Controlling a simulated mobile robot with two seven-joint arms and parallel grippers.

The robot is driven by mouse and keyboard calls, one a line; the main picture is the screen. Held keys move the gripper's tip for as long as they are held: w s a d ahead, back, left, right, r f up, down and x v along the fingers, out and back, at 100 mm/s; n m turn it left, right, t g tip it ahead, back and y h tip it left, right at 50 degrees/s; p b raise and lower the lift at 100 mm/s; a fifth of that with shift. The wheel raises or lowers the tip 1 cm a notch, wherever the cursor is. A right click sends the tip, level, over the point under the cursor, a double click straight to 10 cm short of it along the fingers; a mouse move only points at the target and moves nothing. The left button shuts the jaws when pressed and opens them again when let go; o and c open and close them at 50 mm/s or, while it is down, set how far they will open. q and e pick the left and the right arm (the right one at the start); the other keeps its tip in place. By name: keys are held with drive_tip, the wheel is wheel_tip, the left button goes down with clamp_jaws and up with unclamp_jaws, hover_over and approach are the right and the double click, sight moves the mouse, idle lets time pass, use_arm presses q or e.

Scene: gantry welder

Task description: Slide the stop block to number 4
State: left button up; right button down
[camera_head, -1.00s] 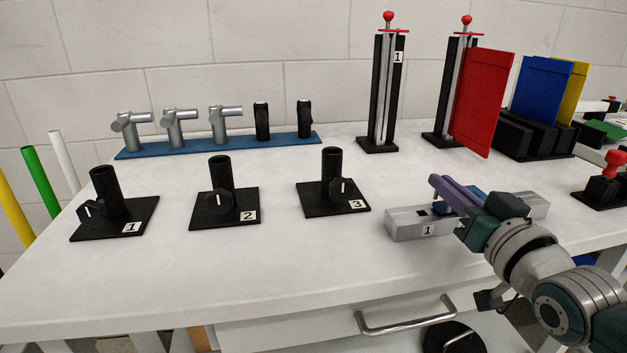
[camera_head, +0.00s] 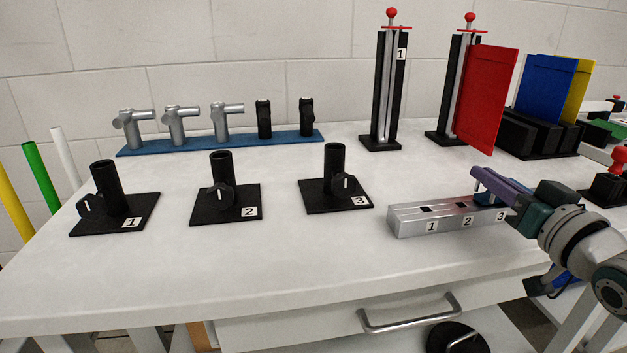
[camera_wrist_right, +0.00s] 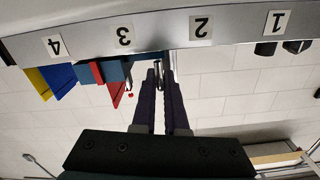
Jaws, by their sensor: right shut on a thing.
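The grey metal rail (camera_head: 440,216) lies on the white table at the right, with labels 1, 2 and 3 in sight on its front and square slots on top. My right arm hides its right end in the head view. In the right wrist view the rail (camera_wrist_right: 190,30) runs along the top, upside down, with labels 1 to 4. The blue stop block (camera_head: 487,199) is partly hidden under my right gripper (camera_head: 476,180), near labels 2 and 3. The gripper's purple fingers (camera_wrist_right: 161,82) are shut on the block's thin metal pin. My left gripper is not in view.
Three black posts with knobs on numbered plates (camera_head: 225,203) stand left of the rail. Tall black stands and a red panel (camera_head: 487,100) stand behind it. A red-topped black device (camera_head: 612,180) is close on the right. The table's front left is clear.

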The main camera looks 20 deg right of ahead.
drive_tip(key=shift+s+d+b, duration=0.2)
drive_tip(key=shift+d+b, duration=0.05)
drive_tip(key=shift+d, duration=0.55)
drive_tip(key=shift+s+d+b, duration=0.2)
drive_tip(key=shift+d, duration=0.55)
drive_tip(key=shift+c, duration=2.4)
unclamp_jaws()
drive_tip(key=shift+s+a, duration=0.15)
drive_tip(key=shift+s, duration=0.2)
drive_tip(key=p+v, duration=0.2)
drive_tip(key=v, duration=0.7)
